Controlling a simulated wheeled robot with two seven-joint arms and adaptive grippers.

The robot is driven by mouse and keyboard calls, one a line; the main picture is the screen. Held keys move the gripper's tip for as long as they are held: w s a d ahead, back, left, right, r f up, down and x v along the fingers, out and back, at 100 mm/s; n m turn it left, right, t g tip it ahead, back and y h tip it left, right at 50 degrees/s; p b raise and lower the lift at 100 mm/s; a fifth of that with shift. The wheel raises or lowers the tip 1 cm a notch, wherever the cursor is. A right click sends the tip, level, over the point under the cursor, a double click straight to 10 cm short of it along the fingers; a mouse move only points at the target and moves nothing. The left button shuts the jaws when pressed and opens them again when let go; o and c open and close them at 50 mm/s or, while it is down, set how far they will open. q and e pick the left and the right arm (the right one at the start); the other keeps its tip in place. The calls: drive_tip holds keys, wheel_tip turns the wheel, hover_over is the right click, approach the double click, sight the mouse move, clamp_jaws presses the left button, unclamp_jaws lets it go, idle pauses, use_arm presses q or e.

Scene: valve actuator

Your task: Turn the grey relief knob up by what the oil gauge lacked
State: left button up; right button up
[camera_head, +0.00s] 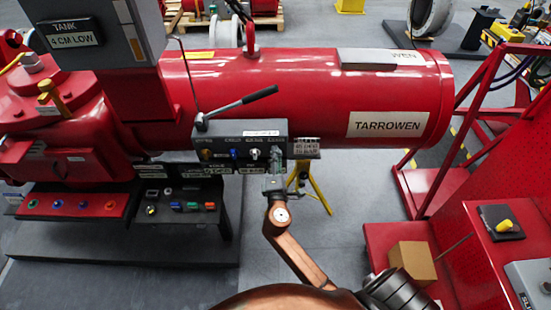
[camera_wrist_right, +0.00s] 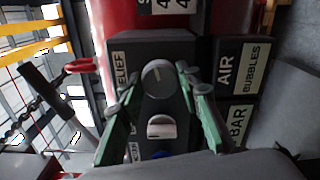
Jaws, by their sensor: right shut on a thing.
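The grey relief knob (camera_wrist_right: 157,78) shows in the right wrist view beside a partly covered label reading "ELIEF". My right gripper (camera_wrist_right: 160,88) has its green fingers on both sides of the knob and is shut on it. In the head view the right gripper (camera_head: 275,164) reaches the right end of the grey control block (camera_head: 240,135) from below and hides the knob there. A tag (camera_head: 76,40) on the grey housing at upper left reads "TANK 4 CM LOW". A narrow upright gauge strip (camera_head: 131,35) is beside it. My left gripper is out of view.
A white knob (camera_wrist_right: 162,126) and a blue knob (camera_head: 234,153) sit near the relief knob. A black-gripped lever (camera_head: 245,103) rises above the block. The red cylinder (camera_head: 310,85) lies behind. A yellow stand (camera_head: 311,185) is close right of the gripper. A cardboard box (camera_head: 412,261) is at lower right.

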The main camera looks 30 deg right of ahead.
idle(0.4)
drive_tip(key=o, duration=1.2)
drive_tip(key=shift+c, duration=0.2)
drive_tip(key=v, duration=1.2)
drive_tip(key=shift+f, duration=0.1)
wheel_tip(320, 180, down, 21)
drive_tip(key=a+g+y, duration=0.1)
drive_tip(key=g+y, duration=0.2)
drive_tip(key=y, duration=0.1)
drive_tip(key=s+f+m+g+y, duration=0.15)
drive_tip(key=s+f, duration=0.35)
drive_tip(key=f, duration=0.6)
drive_tip(key=s+f+m+g+y, duration=0.1)
drive_tip(key=s+f+g, duration=0.25)
drive_tip(key=f, duration=0.75)
drive_tip(key=s+f+m+g+y, duration=0.25)
drive_tip(key=s+f+m, duration=0.25)
drive_tip(key=s+f, duration=1.3)
drive_tip(key=s+d+f+m+g, duration=0.1)
drive_tip(key=s+f+m+g, duration=0.1)
drive_tip(key=s, duration=0.9)
drive_tip(key=s+d+f+m+g, duration=0.2)
drive_tip(key=s+f, duration=0.3)
drive_tip(key=s, duration=0.7)
drive_tip(key=shift+s+d+m, duration=0.2)
drive_tip(key=shift+s+m, duration=0.1)
drive_tip(key=shift+m, duration=0.45)
